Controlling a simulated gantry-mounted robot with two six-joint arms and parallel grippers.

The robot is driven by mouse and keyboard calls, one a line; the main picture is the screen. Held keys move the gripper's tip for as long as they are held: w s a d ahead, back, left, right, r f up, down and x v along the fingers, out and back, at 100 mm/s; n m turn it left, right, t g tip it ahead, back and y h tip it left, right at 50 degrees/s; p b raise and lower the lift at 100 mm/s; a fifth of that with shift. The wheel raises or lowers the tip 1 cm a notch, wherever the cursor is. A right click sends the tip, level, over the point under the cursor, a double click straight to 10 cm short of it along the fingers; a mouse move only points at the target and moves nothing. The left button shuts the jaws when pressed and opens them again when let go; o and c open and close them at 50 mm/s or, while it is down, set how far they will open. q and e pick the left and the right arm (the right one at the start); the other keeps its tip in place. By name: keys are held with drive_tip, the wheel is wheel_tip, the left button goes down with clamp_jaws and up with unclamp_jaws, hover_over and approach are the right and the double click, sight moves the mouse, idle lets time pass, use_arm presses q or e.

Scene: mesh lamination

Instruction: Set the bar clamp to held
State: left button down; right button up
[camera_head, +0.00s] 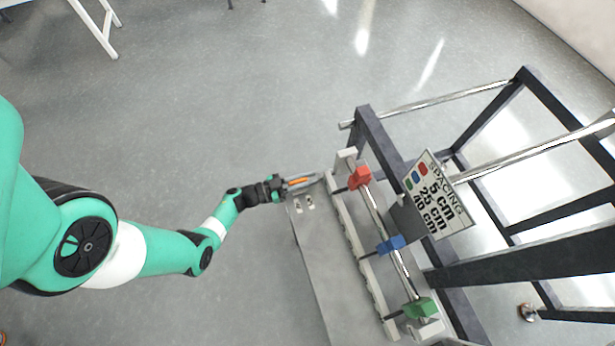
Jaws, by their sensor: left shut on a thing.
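A metal bar (377,209) runs along the near side of a dark frame and carries a red block (360,178), a blue block (391,245) and a green block (419,308). My left gripper (308,182) is beside the upper end of the bar, left of the red block. It is shut on a small orange handle (297,181), which shows between its fingers. How the handle joins the bar clamp is too small to tell. My right gripper is not in view.
A sign (438,196) reading "SPACING 5 cm, 25 cm, 40 cm" stands right of the bar. A grey plate (325,262) with small fittings (304,204) lies below my left gripper. Dark beams and rollers (535,153) fill the right.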

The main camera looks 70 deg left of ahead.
use_arm(q)
drive_tip(key=shift+r, duration=0.2)
drive_tip(key=c, duration=0.8)
unclamp_jaws()
drive_tip(key=shift+f, duration=0.1)
drive_tip(key=s, duration=0.7)
drive_tip(key=s+p, duration=0.1)
drive_tip(key=s, duration=0.3)
drive_tip(key=shift+s+a, duration=0.35)
